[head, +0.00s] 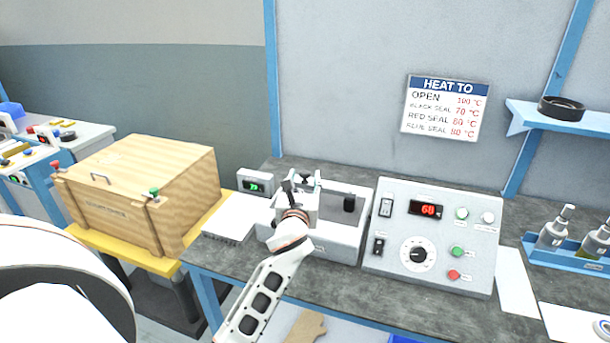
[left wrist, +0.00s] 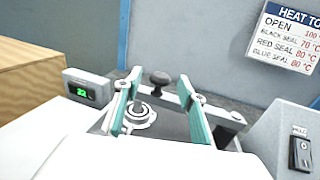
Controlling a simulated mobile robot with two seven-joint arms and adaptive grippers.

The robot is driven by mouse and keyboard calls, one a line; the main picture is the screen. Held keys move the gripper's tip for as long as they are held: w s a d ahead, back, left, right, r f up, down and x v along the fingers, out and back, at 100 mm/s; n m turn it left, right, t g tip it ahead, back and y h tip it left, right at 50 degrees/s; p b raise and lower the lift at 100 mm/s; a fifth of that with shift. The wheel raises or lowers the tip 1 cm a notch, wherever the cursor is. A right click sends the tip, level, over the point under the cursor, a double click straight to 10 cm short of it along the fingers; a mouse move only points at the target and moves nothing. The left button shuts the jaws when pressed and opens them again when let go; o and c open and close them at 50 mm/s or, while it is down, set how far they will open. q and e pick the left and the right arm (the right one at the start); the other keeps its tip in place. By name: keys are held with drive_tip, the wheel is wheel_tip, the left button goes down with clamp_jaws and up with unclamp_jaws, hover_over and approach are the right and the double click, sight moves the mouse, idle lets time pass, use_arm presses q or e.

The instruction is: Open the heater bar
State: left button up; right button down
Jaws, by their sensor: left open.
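I cannot tell the heater bar's exact outline. My right gripper is not in view.
A control panel (head: 432,240) with a red display stands right of the machine. A small green-digit meter (head: 255,184) stands at its left. A wooden crate (head: 140,195) is further left. A "HEAT TO" sign (head: 446,108) hangs on the wall. A blue bottle rack (head: 570,258) is at right.

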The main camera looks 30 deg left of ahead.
sight(308, 171)
use_arm(q)
drive_tip(key=shift+x, duration=0.95)
drive_tip(key=shift+w+a, duration=0.1)
drive_tip(key=shift+w, duration=0.1)
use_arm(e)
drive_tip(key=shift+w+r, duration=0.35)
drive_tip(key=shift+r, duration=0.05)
use_arm(q)
clamp_jaws()
drive_tip(key=shift+w+r, duration=0.15)
drive_tip(key=shift+r, duration=0.05)
drive_tip(key=shift+w+a+r+m+h+p, duration=0.15)
drive_tip(key=shift+w+m+h+p, duration=0.35)
drive_tip(key=shift+p, duration=0.65)
drive_tip(key=shift+w+t+h+p, duration=0.25)
drive_tip(key=shift+t+h+p, duration=0.15)
drive_tip(key=shift+h, duration=0.1)
drive_tip(key=shift+f, duration=0.25)
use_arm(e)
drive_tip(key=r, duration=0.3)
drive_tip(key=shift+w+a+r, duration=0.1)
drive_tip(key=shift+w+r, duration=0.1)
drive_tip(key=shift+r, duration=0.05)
